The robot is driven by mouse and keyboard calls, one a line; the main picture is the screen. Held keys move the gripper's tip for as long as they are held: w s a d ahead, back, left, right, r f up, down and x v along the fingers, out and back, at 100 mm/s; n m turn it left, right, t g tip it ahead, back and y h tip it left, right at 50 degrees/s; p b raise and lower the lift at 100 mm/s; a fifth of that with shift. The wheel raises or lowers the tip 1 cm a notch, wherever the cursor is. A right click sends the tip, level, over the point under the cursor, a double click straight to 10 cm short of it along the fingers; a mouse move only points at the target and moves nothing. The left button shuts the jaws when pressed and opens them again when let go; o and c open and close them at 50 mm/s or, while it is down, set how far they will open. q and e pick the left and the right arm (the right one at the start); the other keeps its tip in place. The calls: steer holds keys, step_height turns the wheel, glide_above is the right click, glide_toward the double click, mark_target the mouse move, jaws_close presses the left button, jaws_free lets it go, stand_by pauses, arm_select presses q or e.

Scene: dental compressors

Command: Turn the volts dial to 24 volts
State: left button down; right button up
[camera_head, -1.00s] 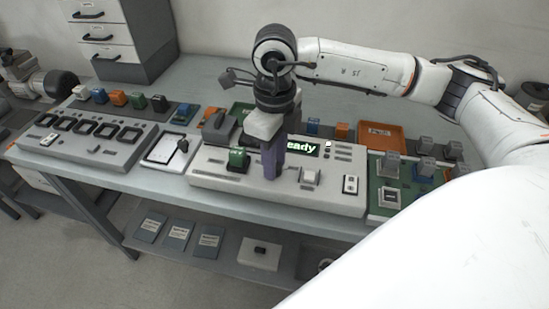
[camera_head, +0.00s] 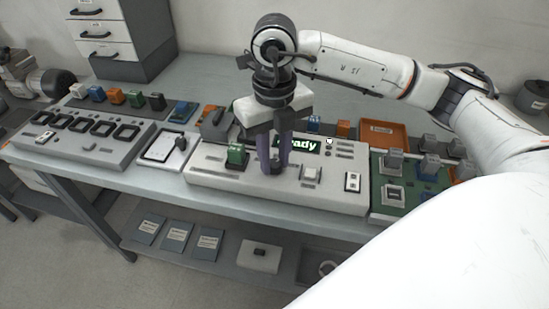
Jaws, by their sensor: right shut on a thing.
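A pale grey control console (camera_head: 330,198) lies on the workbench, with a lit screen (camera_head: 300,144) whose green-and-white text is partly covered by my gripper. A green block (camera_head: 237,155) is on the console's left part and a square whitish knob or button (camera_head: 311,173) on its right part. My right gripper (camera_head: 273,168) points down between these two, its purple-grey fingers reaching the console's top. It is shut on a small dark dial, apparently the volts dial, mostly hidden between the fingertips. The dial's markings and pointer cannot be read. My left gripper is not in view.
A green circuit board (camera_head: 388,193) with blocks and an orange tray (camera_head: 383,133) are to the right. Coloured blocks line the bench behind.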

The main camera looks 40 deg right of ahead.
mark_target(275, 163)
steer(key=m, duration=0.5)
steer(key=shift+r, duration=0.1)
steer(key=shift+m, duration=0.4)
steer(key=o, duration=1)
steer(key=shift+o, duration=0.2)
step_height(275, 163, up, 10)
steer(key=shift+r, duration=0.15)
